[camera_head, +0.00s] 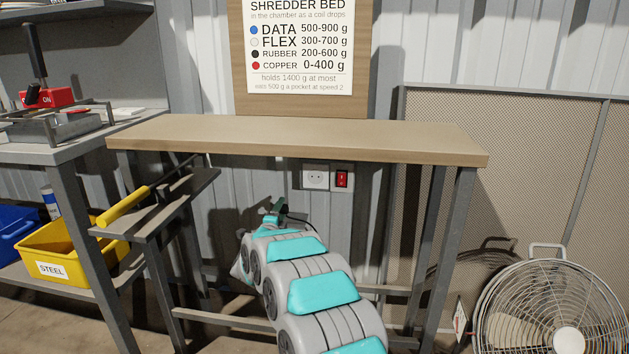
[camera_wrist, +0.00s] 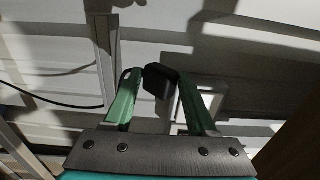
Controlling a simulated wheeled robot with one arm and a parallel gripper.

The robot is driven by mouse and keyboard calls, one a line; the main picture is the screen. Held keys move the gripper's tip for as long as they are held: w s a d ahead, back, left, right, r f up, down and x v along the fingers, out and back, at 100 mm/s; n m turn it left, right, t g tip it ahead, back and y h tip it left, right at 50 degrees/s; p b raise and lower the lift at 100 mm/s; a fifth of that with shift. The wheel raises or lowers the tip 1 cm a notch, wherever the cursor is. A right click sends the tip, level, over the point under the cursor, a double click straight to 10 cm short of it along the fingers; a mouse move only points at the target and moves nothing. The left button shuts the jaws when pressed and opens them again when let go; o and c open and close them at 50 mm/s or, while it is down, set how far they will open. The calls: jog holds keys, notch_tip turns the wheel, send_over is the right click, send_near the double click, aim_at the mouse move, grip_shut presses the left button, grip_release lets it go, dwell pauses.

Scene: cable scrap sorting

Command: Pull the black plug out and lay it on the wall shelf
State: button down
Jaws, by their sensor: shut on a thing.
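The black plug (camera_wrist: 160,82) is between the green fingers of my gripper (camera_wrist: 157,76) in the wrist view. My gripper (camera_head: 278,208) is shut on it. In the head view my gripper is low, below the wooden board and left of the wall socket (camera_head: 316,177). The socket's face is bare with its holes showing, so the plug is out and apart from it. A dark cable (camera_wrist: 50,100) shows at the left of the wrist view. The long wooden-topped shelf (camera_head: 300,138) runs along the wall above my gripper, and its top is empty.
A red switch (camera_head: 342,179) is right of the socket. A yellow-handled tool (camera_head: 123,207) lies on a small grey side ledge (camera_head: 165,208) at left. A yellow STEEL bin (camera_head: 55,258) is lower left. A fan (camera_head: 550,310) stands at right. Shelf legs flank my arm.

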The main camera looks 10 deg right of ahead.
aim_at(286, 210)
jog(key=shift+w+d+f+b, duration=0.25)
jog(key=shift+w+f, duration=0.2)
jog(key=shift+w, duration=0.45)
jog(key=shift+w+d+f+b, duration=0.1)
jog(key=shift+w+d+f, duration=0.35)
jog(key=shift+w, duration=0.4)
jog(key=shift+w+d+f+b, duration=0.2)
jog(key=shift+w+f, duration=0.3)
jog(key=shift+w, duration=0.4)
